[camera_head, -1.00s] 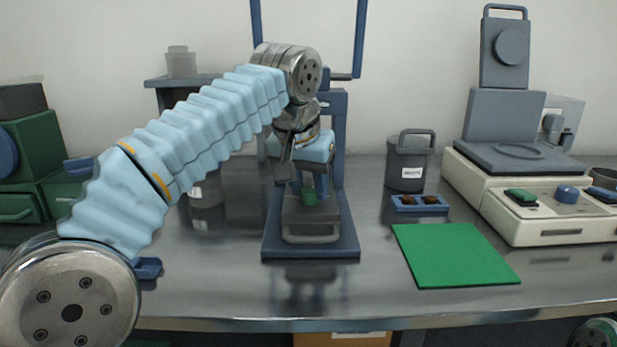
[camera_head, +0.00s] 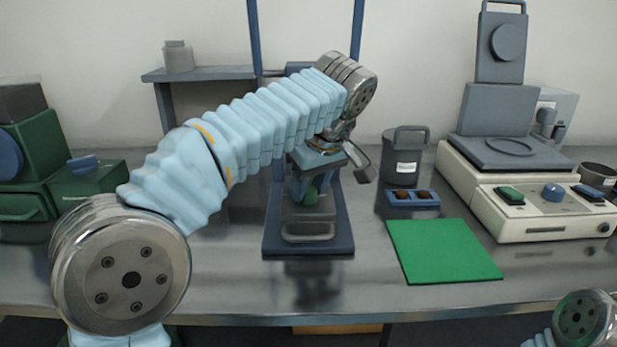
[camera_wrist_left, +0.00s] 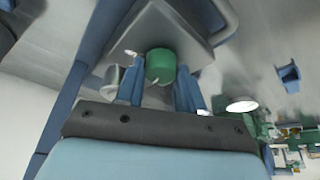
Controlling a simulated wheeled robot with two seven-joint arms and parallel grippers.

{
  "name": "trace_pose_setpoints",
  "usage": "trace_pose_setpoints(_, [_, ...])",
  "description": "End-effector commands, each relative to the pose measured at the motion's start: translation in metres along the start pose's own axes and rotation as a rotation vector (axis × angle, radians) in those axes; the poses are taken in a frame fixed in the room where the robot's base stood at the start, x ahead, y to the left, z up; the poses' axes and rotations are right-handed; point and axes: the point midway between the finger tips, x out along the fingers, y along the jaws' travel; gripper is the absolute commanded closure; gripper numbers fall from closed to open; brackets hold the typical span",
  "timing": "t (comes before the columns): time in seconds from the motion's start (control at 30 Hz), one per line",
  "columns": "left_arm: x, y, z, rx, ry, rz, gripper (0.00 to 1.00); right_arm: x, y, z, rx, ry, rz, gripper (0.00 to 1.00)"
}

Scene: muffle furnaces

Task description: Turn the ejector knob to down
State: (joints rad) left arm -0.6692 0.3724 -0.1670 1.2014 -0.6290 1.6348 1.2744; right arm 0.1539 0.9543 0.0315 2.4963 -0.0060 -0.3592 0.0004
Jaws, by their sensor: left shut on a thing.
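The ejector knob looks to be the small green knob (camera_head: 311,196) low on the front of the blue-framed press (camera_head: 347,245) at the middle of the bench. It also shows in the left wrist view (camera_wrist_left: 160,66), with a small pale mark at its edge. My left gripper (camera_head: 306,190) comes down on the knob from above, its blue fingers on either side of it. In the left wrist view the fingers (camera_wrist_left: 159,88) flank the knob, shut on it. Part of the knob is hidden by the fingers in the head view. My right gripper is out of view.
A grey lidded canister (camera_head: 402,165), a blue tray (camera_head: 412,204) with two dark pieces and a green mat (camera_head: 440,251) lie right of the press. A cream machine (camera_head: 545,225) stands far right, green boxes (camera_head: 90,185) far left. The bench front is clear.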

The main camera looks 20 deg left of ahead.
Motion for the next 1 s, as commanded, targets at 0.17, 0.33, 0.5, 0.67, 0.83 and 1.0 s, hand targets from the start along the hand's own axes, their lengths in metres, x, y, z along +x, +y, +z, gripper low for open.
trace_pose_setpoints(0.17, [-0.0004,0.0019,-0.0005,-0.154,0.002,-0.064,0.93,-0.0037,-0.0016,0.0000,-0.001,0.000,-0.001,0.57])
trace_pose_setpoints(0.33, [0.0000,0.0028,-0.0004,-0.304,0.001,-0.125,0.93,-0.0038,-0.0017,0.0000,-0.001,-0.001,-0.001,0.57])
trace_pose_setpoints(0.5, [0.0003,0.0037,-0.0007,-0.448,0.001,-0.183,0.93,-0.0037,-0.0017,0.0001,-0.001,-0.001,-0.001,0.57])
trace_pose_setpoints(0.67, [0.0004,0.0040,-0.0012,-0.565,0.001,-0.232,0.93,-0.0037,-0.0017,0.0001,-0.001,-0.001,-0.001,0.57])
trace_pose_setpoints(0.83, [0.0007,0.0044,-0.0014,-0.663,0.001,-0.273,0.93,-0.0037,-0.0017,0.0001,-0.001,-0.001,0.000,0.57])
trace_pose_setpoints(1.0, [0.0006,0.0044,-0.0018,-0.727,0.000,-0.300,0.93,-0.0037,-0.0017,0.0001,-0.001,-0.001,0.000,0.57])
